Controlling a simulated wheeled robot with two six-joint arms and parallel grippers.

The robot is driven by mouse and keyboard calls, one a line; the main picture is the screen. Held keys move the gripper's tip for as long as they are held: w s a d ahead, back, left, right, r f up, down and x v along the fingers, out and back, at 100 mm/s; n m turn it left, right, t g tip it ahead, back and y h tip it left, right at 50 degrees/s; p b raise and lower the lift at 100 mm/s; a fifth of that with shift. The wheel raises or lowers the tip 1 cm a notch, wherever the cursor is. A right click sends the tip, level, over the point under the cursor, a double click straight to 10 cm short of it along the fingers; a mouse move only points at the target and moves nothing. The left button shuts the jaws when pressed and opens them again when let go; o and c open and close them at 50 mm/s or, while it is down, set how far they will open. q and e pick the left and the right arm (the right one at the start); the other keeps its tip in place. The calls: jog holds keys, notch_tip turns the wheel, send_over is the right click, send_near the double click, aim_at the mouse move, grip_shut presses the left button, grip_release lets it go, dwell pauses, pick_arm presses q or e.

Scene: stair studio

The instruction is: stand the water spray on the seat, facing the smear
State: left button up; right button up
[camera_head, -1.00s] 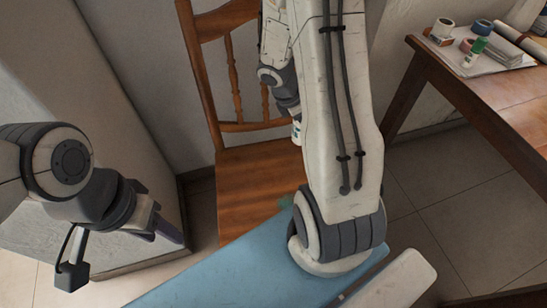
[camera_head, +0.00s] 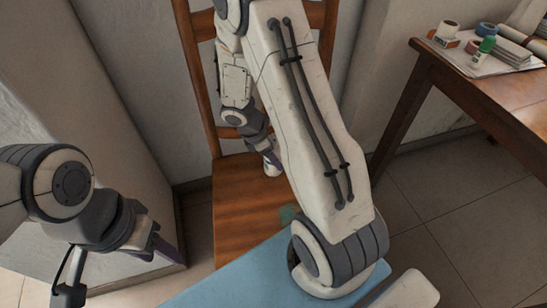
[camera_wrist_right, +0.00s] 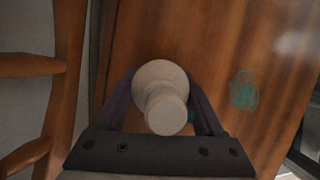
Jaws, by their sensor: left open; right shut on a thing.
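The wooden chair's seat (camera_head: 240,205) is in the middle of the head view. A green smear (camera_head: 287,214) lies on its near part, partly behind my right arm; it also shows in the right wrist view (camera_wrist_right: 243,90), right of the gripper. My right gripper (camera_head: 268,151) is shut on the white water spray (camera_head: 271,167), over the seat's far right part. In the right wrist view the spray (camera_wrist_right: 162,95) is seen from its top end between the fingers. I cannot tell whether its base touches the seat. My left gripper (camera_head: 168,247) is open and empty at the left.
A blue surface (camera_head: 240,277) lies in front of the chair. The chair's backrest (camera_head: 205,90) rises behind the seat. A pale wall block (camera_head: 90,130) stands at left.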

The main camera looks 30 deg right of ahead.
jog(key=shift+f, duration=0.1)
jog(key=o, duration=1.6)
jog(key=shift+r, duration=0.45)
jog(key=p+v, duration=0.6)
jog(key=v, duration=0.5)
jog(key=s+a+r+m+t+y, duration=0.1)
jog(key=s+a+r+m, duration=0.1)
jog(key=s+a+r, duration=0.35)
jog(key=s+a+r+m+y, duration=0.1)
jog(key=s+a+r+m, duration=0.15)
jog(key=a, duration=0.55)
jog(key=s+a+r+m+y, duration=0.1)
jog(key=s+a, duration=0.1)
jog(key=s, duration=0.1)
jog(key=s+a+r+m+y, duration=0.1)
jog(key=s+a+r, duration=0.1)
jog(key=s, duration=0.2)
jog(key=s+a+r+m+y, duration=0.1)
jog(key=s+a+r, duration=0.1)
jog(key=s+a, duration=0.1)
jog(key=shift+s+a+r+m, duration=0.1)
jog(key=shift+s+m, duration=0.15)
jog(key=shift+s, duration=0.4)
